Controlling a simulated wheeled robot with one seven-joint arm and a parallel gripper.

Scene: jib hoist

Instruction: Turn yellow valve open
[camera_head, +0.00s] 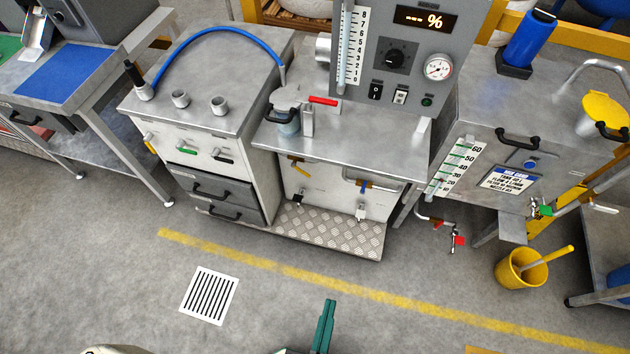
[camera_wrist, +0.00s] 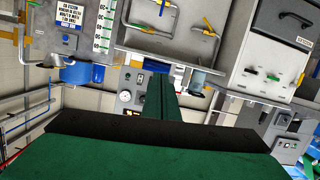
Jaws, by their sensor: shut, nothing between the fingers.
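A yellow valve handle (camera_head: 299,164) sits on the front panel under the middle bench, slanting down to the right. A yellow lever (camera_head: 151,147) is also on the left cabinet. I cannot tell which one is meant. My green gripper (camera_head: 328,308) is shut and empty, apart from all of them, over the floor in front of the bench.
A checker-plate step (camera_head: 330,232) juts out below the middle panel. A red-handled tap (camera_head: 458,240) and a yellow bucket (camera_head: 522,268) stand to the right. Drawers with black handles (camera_head: 216,190) are on the left. The floor between my gripper and the bench is clear.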

